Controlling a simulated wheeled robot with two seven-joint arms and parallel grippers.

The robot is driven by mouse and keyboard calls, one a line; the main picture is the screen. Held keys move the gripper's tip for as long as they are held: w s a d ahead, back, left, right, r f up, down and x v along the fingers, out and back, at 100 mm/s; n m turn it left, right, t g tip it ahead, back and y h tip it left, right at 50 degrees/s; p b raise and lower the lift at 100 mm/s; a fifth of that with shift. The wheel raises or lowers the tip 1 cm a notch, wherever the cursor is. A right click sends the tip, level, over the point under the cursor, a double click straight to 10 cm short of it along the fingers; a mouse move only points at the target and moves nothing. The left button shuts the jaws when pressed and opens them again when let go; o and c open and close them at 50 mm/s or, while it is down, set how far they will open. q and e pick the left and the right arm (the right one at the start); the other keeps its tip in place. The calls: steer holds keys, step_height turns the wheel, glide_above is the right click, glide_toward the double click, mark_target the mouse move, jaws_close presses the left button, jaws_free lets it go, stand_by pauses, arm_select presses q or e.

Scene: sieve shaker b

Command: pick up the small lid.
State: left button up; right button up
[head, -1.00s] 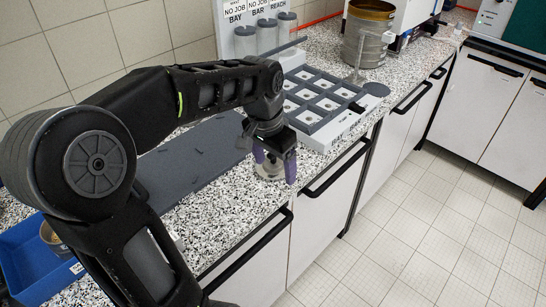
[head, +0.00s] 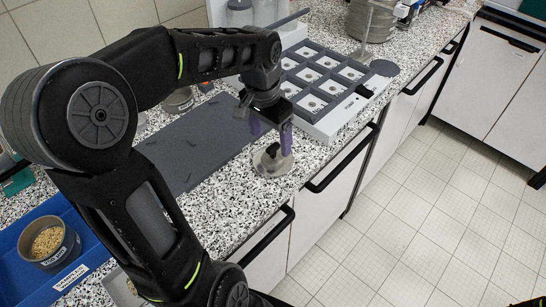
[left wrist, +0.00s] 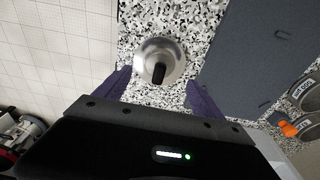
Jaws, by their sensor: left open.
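The small lid (head: 273,162) is a round, shiny metal disc with a black knob on top. It lies on the speckled countertop near the front edge, and the left wrist view also shows it (left wrist: 160,62). My left gripper (head: 270,140) is over the lid, pointing down, with its purple fingers apart. In the left wrist view the gripper (left wrist: 158,88) has one finger on either side of the knob's line, and nothing is held between them. I cannot tell how far the fingertips are above the lid. My right gripper is out of view.
A compartment tray (head: 318,85) stands just behind the lid. A dark grey mat (head: 200,140) lies to its left. A blue bin (head: 25,275) holds a cup of grain (head: 48,243). A metal sieve stack (head: 372,18) stands at the back.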

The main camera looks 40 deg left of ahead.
mark_target(273, 146)
arm_select(q)
steer(key=shift+f, duration=0.25)
steer(key=shift+w+d+f+p, duration=0.1)
steer(key=shift+w+f+p, duration=0.1)
steer(key=shift+f, duration=0.65)
steer(key=shift+w+f+p, duration=0.1)
steer(key=shift+f+p, duration=0.1)
steer(key=shift+f, duration=0.7)
steer(key=shift+w+d+f+p, duration=0.1)
steer(key=shift+f+p, duration=0.1)
steer(key=shift+f, duration=0.65)
steer(key=c, duration=1.6)
steer(key=shift+a+r, duration=0.1)
